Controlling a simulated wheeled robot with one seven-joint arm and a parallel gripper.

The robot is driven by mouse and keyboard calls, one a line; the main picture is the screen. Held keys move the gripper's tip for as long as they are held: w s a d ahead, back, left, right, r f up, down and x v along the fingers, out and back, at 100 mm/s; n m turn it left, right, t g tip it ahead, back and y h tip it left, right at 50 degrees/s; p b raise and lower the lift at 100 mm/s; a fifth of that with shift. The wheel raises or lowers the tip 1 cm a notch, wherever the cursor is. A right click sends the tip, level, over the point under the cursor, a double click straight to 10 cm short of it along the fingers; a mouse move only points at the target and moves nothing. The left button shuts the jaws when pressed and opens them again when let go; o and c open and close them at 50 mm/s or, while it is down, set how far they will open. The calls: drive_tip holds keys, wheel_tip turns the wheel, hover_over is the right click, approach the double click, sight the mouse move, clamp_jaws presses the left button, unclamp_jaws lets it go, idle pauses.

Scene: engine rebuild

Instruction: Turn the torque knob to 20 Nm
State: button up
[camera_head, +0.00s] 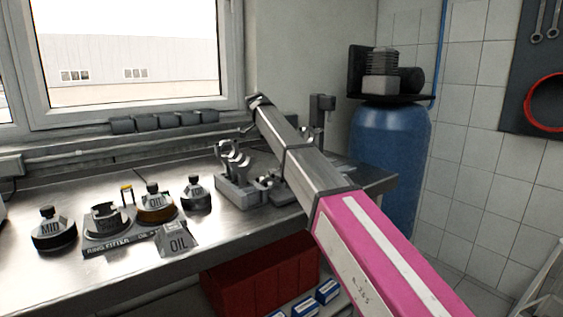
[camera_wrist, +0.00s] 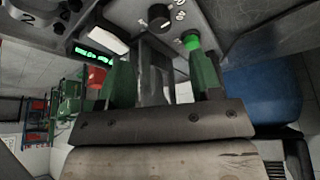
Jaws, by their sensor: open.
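The torque knob appears to be the small black round knob (camera_wrist: 159,17) on a grey panel at the top of the wrist view. Pale round marks sit to its right, but the knob's setting is too small to read. My gripper (camera_wrist: 155,52) is open, its green-sided fingers spread left and right below the knob, with nothing held between them. Knob and fingers look apart; the exact gap is unclear. In the head view my gripper (camera_head: 260,101) is above the back of the steel bench (camera_head: 110,262), and I cannot make out the knob there.
A lit green display (camera_wrist: 96,56) shows left of the fingers; its digits are unreadable. On the bench are a grey holder with metal parts (camera_head: 238,192), a ring-fitter tray (camera_head: 105,247), an OIL block (camera_head: 177,241) and a MID pot (camera_head: 54,235). A blue tank (camera_head: 388,150) stands right.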

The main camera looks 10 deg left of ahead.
drive_tip(key=x, duration=0.9)
drive_tip(key=shift+s, duration=0.1)
drive_tip(key=c, duration=0.9)
